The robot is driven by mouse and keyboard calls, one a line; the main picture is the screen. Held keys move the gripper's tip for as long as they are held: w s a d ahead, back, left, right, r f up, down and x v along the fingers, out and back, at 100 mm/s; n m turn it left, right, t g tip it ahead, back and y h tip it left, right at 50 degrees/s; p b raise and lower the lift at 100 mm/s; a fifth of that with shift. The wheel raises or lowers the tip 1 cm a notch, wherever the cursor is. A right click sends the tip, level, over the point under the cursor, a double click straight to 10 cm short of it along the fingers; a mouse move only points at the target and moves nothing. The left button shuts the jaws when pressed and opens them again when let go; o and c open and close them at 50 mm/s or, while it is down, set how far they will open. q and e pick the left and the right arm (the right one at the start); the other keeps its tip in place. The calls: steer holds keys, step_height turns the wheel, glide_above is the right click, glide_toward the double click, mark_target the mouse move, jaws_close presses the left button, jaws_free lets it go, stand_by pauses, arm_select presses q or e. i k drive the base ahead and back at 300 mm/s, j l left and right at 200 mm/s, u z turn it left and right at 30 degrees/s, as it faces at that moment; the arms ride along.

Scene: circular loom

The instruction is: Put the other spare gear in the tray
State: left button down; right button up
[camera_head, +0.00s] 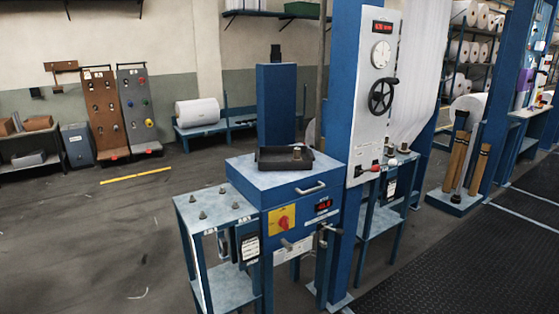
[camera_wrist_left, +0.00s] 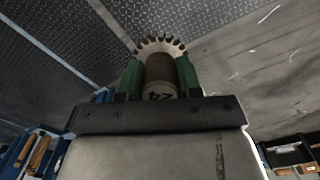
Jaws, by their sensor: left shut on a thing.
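The dark tray (camera_head: 270,166) sits on top of the blue cabinet, left of the white control panel. A small brownish upright piece (camera_head: 297,152), probably a gear, stands in its right part. In the left wrist view, my left gripper (camera_wrist_left: 159,78) has green fingers shut on a spare gear (camera_wrist_left: 160,45). The gear has a pale toothed rim, a brown barrel and a pale end with a dark marking that looks like a number. The floor shows behind it. Neither gripper shows in the head view, and my right gripper is in no view.
A lower side table (camera_head: 217,206) with several small grey cones stands left of the blue cabinet (camera_head: 270,181). A blue column (camera_head: 276,105) rises behind the tray. The cabinet's front has a handle (camera_head: 311,188) and a yellow-red switch (camera_head: 282,221). Floor to the left is open.

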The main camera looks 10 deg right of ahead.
mark_target(284, 158)
steer(key=i+z, duration=0.25)
steer(key=i, duration=0.2)
steer(key=i+j+z, duration=0.2)
steer(key=i, duration=0.3)
steer(key=i+z, duration=0.25)
steer(key=i, duration=0.2)
